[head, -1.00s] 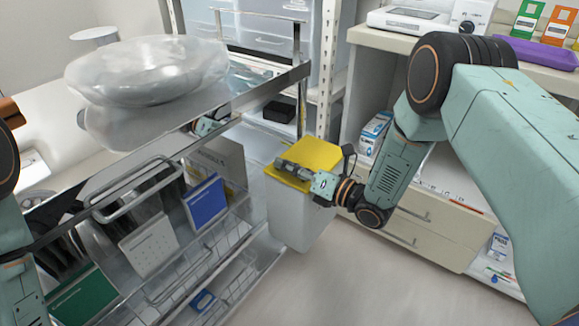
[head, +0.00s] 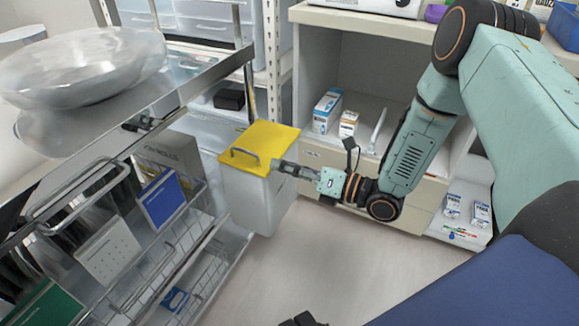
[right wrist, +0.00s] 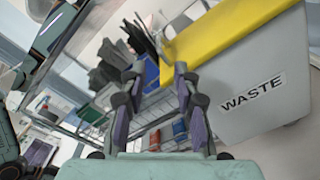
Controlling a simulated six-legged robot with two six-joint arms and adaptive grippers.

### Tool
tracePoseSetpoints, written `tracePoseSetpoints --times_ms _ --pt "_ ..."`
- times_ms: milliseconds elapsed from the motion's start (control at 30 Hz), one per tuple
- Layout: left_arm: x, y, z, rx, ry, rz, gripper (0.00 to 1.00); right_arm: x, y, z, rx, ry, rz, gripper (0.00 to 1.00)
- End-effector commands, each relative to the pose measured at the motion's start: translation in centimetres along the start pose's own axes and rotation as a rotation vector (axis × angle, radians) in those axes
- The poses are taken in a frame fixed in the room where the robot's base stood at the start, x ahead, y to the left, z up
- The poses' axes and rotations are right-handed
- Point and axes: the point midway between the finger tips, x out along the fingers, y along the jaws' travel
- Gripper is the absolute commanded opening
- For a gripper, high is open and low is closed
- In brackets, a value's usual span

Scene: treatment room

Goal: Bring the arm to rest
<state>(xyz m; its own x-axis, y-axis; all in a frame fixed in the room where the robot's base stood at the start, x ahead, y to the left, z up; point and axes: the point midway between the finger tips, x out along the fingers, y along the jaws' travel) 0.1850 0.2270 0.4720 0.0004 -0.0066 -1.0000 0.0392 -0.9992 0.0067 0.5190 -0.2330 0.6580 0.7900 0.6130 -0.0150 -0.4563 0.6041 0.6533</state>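My right gripper (head: 279,165) is beside the front right edge of the yellow lid (head: 268,137) of a white waste bin (head: 250,198). The lid lies flat on the bin, and its grey handle (head: 243,156) stands clear to the left of the fingertips. In the right wrist view my right gripper (right wrist: 158,72) has its two fingers apart with nothing between them. The bin shows there with a WASTE label (right wrist: 252,92). My right arm is bent and reaches in from the right. My left gripper does not show clearly in either view.
A steel trolley (head: 195,80) with a metal basin (head: 85,65), folders and wire baskets stands left of the bin. A cream cabinet (head: 385,25) with boxes on its shelves stands behind the right arm. The floor (head: 330,255) in front of the bin is clear.

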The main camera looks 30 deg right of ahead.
Motion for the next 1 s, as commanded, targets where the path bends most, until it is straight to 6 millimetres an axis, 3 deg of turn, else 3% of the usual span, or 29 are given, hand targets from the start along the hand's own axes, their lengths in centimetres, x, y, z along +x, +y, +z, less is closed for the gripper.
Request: tracePoseSetpoints --times_ms 733,867,1000 --pt "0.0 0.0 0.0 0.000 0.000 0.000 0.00 -0.7 0.0 0.1 0.030 -0.001 0.001 0.31" --pt "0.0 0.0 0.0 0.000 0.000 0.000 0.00 -0.7 -0.5 -0.3 0.203 0.012 -0.024 0.31" --pt "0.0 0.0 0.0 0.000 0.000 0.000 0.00 -1.1 -2.2 -1.1 0.529 0.002 -0.132 0.31"
